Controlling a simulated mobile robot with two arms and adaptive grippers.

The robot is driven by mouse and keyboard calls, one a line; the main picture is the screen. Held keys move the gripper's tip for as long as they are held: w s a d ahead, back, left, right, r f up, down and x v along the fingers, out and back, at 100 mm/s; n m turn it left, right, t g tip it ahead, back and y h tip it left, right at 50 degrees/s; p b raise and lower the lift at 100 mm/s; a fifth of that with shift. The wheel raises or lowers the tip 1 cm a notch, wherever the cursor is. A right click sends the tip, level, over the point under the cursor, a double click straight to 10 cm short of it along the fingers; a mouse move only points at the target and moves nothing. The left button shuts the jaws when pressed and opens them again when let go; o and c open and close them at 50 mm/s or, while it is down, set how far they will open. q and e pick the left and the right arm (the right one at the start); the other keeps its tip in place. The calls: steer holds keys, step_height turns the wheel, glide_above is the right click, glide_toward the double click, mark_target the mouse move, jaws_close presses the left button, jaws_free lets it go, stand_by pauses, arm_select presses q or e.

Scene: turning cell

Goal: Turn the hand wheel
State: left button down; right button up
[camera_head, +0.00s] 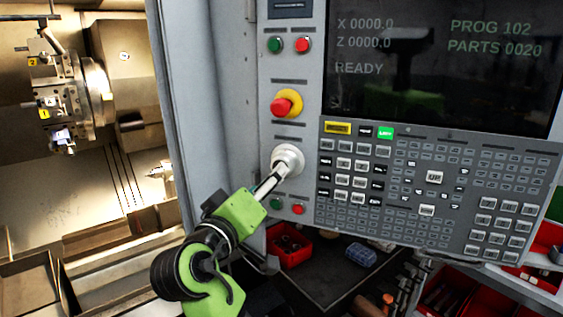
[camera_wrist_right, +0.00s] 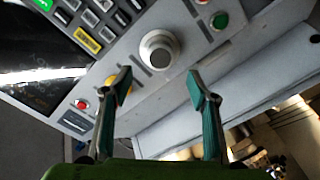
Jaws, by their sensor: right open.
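The hand wheel (camera_head: 289,157) is a round white-grey knob on the left strip of the control panel, below the red and yellow emergency stop button (camera_head: 286,104). My right gripper (camera_head: 276,176) points at it from below in the head view, its fingertips overlapping the wheel's lower edge. In the right wrist view, the hand wheel (camera_wrist_right: 160,50) lies beyond the fingertips of the open, empty gripper (camera_wrist_right: 160,80), roughly centred across the gap. My left gripper is not in view.
Green and red buttons (camera_head: 288,207) sit just below the wheel. The keypad (camera_head: 420,190) and screen (camera_head: 440,65) are to the right. The open lathe chamber (camera_head: 80,180) is at left. A red bin (camera_head: 288,250) and a dark tray (camera_head: 330,285) lie below the panel.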

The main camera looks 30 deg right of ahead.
steer(key=p+x, duration=0.3)
steer(key=x, duration=0.6)
steer(key=shift+d, duration=0.1)
steer(key=shift+w+d, duration=0.25)
steer(key=shift+d, duration=0.05)
steer(key=shift+c, duration=0.5)
steer(key=c, duration=0.7)
